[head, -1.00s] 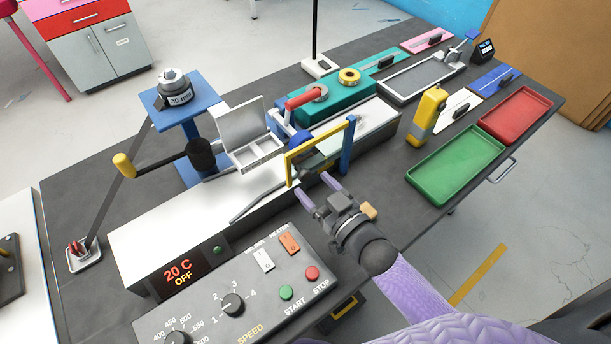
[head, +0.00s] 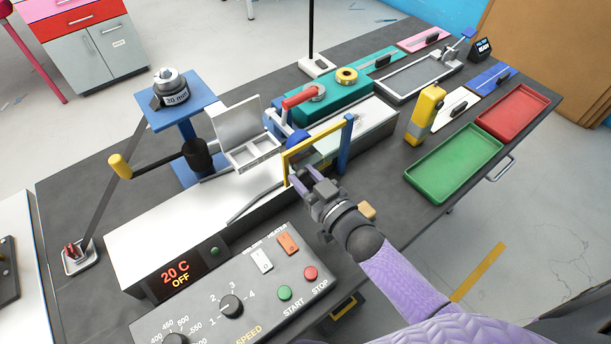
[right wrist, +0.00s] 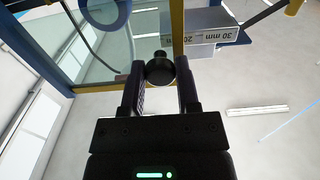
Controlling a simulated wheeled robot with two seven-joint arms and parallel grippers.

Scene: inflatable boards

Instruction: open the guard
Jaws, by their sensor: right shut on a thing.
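The guard (head: 315,137) is a yellow frame with a clear pane, standing upright at the front of the machine beside a blue post (head: 345,146). In the right wrist view, the guard's yellow frame (right wrist: 178,28) is close in front of the fingers. My right gripper (head: 305,174) is at the lower part of the guard. In the right wrist view, its fingers (right wrist: 160,82) are shut on a round black knob (right wrist: 160,69) at the guard's frame. The knob is hidden by the fingers in the head view. My left gripper is out of view.
A control panel (head: 255,302) with buttons and a dial lies in front.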

